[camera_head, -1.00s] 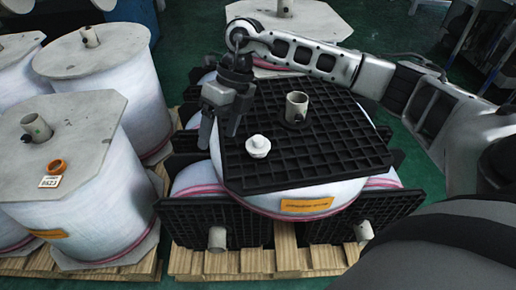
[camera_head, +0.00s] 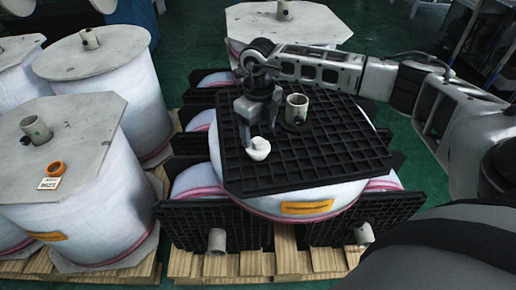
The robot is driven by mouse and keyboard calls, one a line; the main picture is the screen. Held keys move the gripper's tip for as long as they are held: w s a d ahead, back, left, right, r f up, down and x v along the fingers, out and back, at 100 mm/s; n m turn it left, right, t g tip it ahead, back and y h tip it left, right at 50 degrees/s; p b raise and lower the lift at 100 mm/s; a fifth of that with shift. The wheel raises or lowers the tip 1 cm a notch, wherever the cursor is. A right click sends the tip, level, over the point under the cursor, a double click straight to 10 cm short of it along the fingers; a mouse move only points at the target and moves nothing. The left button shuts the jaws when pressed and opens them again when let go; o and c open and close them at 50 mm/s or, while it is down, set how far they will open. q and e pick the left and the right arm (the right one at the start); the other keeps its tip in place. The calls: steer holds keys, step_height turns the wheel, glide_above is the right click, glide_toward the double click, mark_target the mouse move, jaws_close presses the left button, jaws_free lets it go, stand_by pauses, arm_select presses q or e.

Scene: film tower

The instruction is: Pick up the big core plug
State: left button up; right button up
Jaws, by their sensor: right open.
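A white plug (camera_head: 258,149) with a knobbed top sits on the black grid plate (camera_head: 330,165) on top of the middle film roll. A beige core tube (camera_head: 296,108) stands up from the plate behind it and to its right. My right gripper (camera_head: 259,134) is open and points down, with its fingers just behind the plug and seemingly on either side of it. Whether they touch it I cannot tell. My left gripper is not in view.
Large film rolls with grey end plates stand at the left, one bearing an orange ring (camera_head: 56,169) and a small label (camera_head: 49,184). More rolls lie under the plate on a wooden pallet (camera_head: 255,262). Another roll (camera_head: 288,25) stands behind my right arm.

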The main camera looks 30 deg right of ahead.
mark_target(258, 140)
steer(key=f, duration=0.5)
steer(key=shift+s+a, duration=0.15)
steer(key=shift+a, duration=0.05)
steer(key=c, duration=0.8)
steer(key=shift+o, duration=0.2)
steer(key=shift+r, duration=0.1)
